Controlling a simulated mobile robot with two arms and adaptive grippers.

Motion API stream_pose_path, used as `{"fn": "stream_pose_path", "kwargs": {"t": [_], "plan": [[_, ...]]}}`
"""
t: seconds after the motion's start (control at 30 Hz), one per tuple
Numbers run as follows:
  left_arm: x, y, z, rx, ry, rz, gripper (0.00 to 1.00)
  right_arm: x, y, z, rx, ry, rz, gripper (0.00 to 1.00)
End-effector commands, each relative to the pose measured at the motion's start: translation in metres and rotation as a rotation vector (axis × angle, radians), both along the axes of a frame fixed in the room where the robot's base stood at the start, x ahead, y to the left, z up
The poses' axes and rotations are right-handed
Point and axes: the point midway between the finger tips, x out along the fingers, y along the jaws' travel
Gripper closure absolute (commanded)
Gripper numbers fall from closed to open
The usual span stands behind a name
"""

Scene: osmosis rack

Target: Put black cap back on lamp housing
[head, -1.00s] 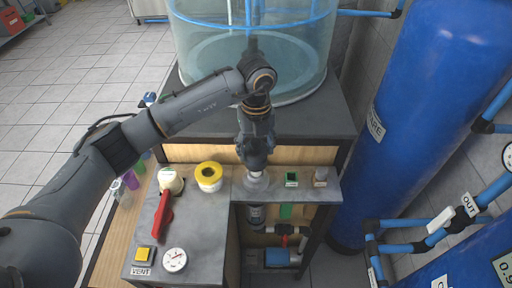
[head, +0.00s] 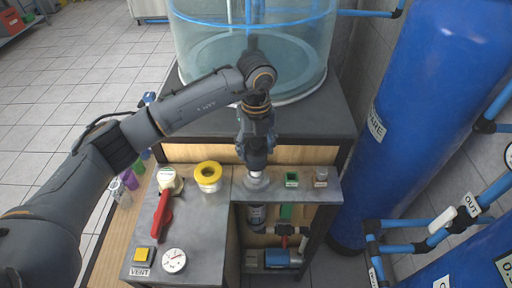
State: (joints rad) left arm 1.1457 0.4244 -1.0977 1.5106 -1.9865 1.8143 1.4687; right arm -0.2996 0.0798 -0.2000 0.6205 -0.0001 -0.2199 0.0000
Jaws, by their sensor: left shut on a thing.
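My left gripper (head: 256,153) points down over the bench, directly above the lamp housing. It is shut on a small dark thing that looks like the black cap, mostly hidden by the fingers. The lamp housing shows as a pale round collar (head: 256,182) at the bench edge, with a clear and dark cylinder (head: 257,216) hanging below it. From this angle I cannot tell whether the cap touches the collar. My right gripper is not in view.
A green-topped socket (head: 291,179) and a small grey block (head: 320,176) stand close on the right. A clear tank (head: 250,60) rises behind.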

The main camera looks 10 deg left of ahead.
Motion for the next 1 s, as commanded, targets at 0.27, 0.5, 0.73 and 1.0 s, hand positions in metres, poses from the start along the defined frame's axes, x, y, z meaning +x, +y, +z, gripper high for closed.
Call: {"fn": "stream_pose_path", "kwargs": {"t": [0.27, 0.5, 0.73, 1.0], "plan": [[0.0, 0.0, -0.008, 0.0, 0.0, 0.0, 0.7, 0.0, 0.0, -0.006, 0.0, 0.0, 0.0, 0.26], [0.0, 0.0, -0.018, 0.001, 0.001, 0.0, 0.7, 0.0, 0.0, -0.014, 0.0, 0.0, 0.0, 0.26], [0.0, 0.0, -0.021, 0.0, 0.0, 0.0, 0.7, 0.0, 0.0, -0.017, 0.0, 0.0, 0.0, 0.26], [0.0, 0.0, -0.021, 0.0, 0.0, 0.0, 0.7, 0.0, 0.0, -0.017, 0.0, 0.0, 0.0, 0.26]]}}
